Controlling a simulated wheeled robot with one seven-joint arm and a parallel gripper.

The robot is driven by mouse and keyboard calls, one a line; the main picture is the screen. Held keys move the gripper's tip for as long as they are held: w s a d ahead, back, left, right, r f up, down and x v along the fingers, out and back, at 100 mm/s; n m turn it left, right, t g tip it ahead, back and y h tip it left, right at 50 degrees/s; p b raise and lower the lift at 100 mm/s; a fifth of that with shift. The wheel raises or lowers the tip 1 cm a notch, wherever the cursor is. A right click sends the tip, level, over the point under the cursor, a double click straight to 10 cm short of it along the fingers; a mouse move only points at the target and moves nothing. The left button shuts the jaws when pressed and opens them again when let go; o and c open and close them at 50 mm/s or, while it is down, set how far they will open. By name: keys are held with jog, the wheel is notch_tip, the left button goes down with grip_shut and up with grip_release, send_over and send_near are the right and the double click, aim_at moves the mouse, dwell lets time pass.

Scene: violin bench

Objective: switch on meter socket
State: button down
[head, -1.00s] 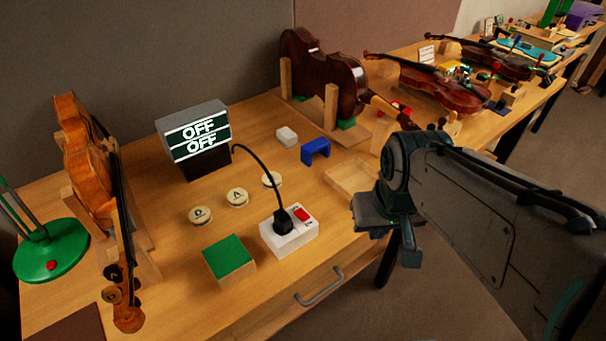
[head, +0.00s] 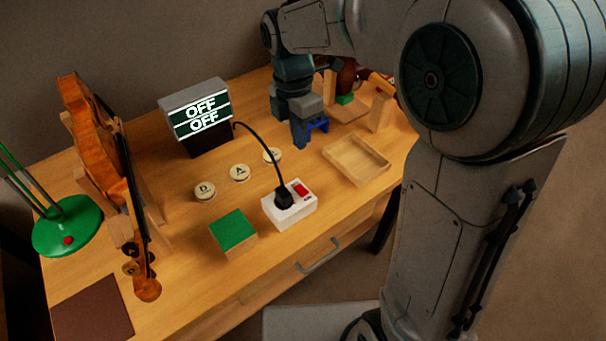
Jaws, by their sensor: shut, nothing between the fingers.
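The white meter socket (head: 290,211) stands near the front edge of the bench, with a red rocker switch (head: 301,190) on its right part and a black plug (head: 284,200) in its left part. A black cable runs from the plug to the meter (head: 199,114), whose display reads OFF on two lines.
A green-topped block (head: 233,232) stands left of the socket. Several round lettered discs (head: 239,173) lie behind it. A shallow wooden tray (head: 357,160) lies to the right. A violin (head: 98,160) in a stand and a green lamp base (head: 66,227) are at the left.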

aim_at(304, 192)
jog(key=shift+a, duration=0.1)
dwell(0.3)
jog(key=f, duration=0.4)
jog(key=s+f+p, duration=0.1)
jog(key=f, duration=0.4)
jog(key=d+f, duration=0.1)
jog(key=f, duration=0.3)
jog(key=shift+s+f, duration=0.15)
jog(key=shift+f, duration=0.25)
jog(key=shift+f, duration=0.1)
jog(key=shift+s+d+f+t+b, duration=0.15)
jog(key=shift+f+t+b, duration=0.3)
jog(key=shift+b, duration=0.35)
jog(key=shift+s+r, duration=0.15)
